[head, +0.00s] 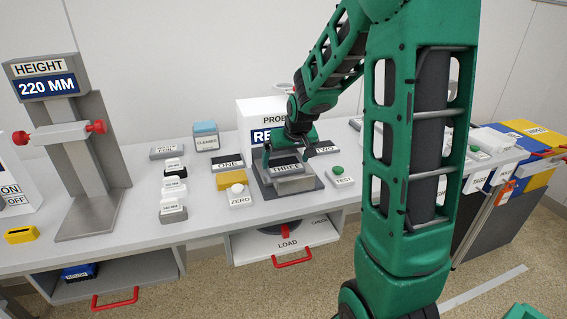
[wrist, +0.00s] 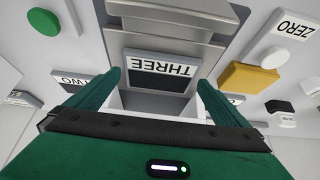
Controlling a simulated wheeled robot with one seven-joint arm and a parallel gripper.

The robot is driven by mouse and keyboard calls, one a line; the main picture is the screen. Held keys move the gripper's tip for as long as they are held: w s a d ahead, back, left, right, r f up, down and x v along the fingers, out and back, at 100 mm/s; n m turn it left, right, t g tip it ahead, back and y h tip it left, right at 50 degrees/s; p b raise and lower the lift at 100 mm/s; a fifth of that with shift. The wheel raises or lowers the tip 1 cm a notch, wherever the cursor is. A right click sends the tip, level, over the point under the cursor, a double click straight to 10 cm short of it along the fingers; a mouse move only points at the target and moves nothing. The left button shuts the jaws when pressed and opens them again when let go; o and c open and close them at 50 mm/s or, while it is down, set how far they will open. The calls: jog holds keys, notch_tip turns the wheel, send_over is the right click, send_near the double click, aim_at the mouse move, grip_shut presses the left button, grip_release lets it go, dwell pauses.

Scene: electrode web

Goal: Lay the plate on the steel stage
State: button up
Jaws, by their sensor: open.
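A grey metal block with a flat, paler top (head: 295,184) sits on a dark square base (head: 316,186) in front of the probe box; it looks like the steel stage. It also shows at the top of the wrist view (wrist: 170,42). A label reading THREE (head: 285,168) stands just behind it. My gripper (head: 287,155) is above and behind the block, around the THREE label. In the wrist view my gripper's (wrist: 158,80) two green fingers are apart, with the label and a dark face between them. I cannot tell a separate plate from the block.
ONE (head: 230,163) and TWO (head: 325,148) labels flank the spot. A yellow block (head: 230,181), the ZERO button (head: 240,196) and the TEST button (head: 340,175) stand close by. The height stand (head: 70,150) is at left. The LOAD drawer (head: 288,243) is below.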

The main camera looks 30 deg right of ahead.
jog(key=v, duration=1)
jog(key=s+a+f+m+g, duration=0.1)
jog(key=s+g, duration=0.1)
jog(key=s, duration=0.8)
jog(key=s+a+f+m+g+y, duration=0.1)
jog(key=s+g, duration=0.1)
jog(key=s, duration=0.8)
jog(key=s+a+f+m+g, duration=0.1)
jog(key=s+f+g, duration=0.1)
jog(key=s, duration=0.8)
jog(key=shift+s+a+y, duration=0.2)
jog(key=shift+a+y, duration=0.1)
jog(key=shift+y, duration=0.1)
jog(key=shift+f, duration=0.15)
jog(key=shift+w+f, duration=0.25)
jog(key=shift+w, duration=0.4)
